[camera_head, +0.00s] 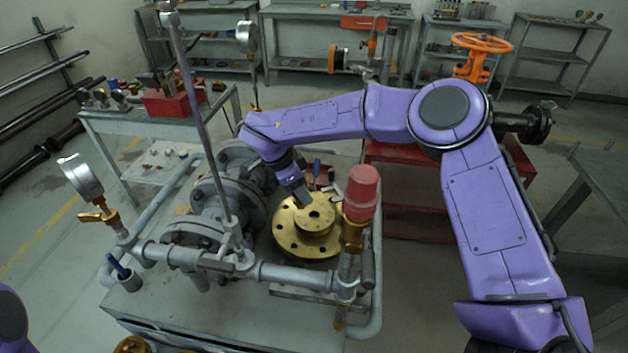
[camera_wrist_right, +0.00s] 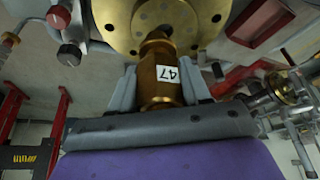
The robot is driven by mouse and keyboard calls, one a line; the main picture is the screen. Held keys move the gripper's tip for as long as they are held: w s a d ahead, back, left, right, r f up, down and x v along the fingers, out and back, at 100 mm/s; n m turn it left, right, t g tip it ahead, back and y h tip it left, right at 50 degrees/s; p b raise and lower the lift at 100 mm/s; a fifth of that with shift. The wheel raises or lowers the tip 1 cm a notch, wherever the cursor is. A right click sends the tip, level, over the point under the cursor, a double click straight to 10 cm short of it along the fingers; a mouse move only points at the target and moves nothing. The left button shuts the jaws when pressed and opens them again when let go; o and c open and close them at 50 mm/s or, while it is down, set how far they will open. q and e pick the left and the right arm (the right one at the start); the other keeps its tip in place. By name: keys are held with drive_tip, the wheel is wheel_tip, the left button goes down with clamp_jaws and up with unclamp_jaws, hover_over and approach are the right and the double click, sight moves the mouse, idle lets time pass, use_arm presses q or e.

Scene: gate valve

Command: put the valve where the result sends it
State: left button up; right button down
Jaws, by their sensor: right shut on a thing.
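My right gripper (camera_wrist_right: 160,88) is shut on a small brass valve body (camera_wrist_right: 160,62) with a white label reading 47, upside down in the wrist view. In the head view my right gripper (camera_head: 303,192) points down just above the round brass flange (camera_head: 287,240), which has bolt holes and a raised hub. The held valve is mostly hidden there. The flange also shows in the wrist view (camera_wrist_right: 120,22), behind the valve's far end; I cannot tell whether they touch. My left gripper is out of view.
A grey pipe rig with a pressure gauge (camera_head: 80,180), a tall rod (camera_head: 197,110) and a red-capped fitting (camera_head: 361,190) crowds the bench. A side table (camera_head: 120,117) holds a red box (camera_head: 172,102). An orange-handwheel valve (camera_head: 480,55) stands behind my right arm.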

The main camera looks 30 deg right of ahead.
use_arm(q)
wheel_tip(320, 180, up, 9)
drive_tip(key=p, duration=0.7)
use_arm(e)
drive_tip(key=s+a+r, duration=0.1)
drive_tip(key=a+r, duration=0.8)
drive_tip(key=shift+s+a+r, duration=0.2)
drive_tip(key=shift+a+r, duration=0.1)
drive_tip(key=shift+a, duration=0.1)
drive_tip(key=shift+d, duration=0.1)
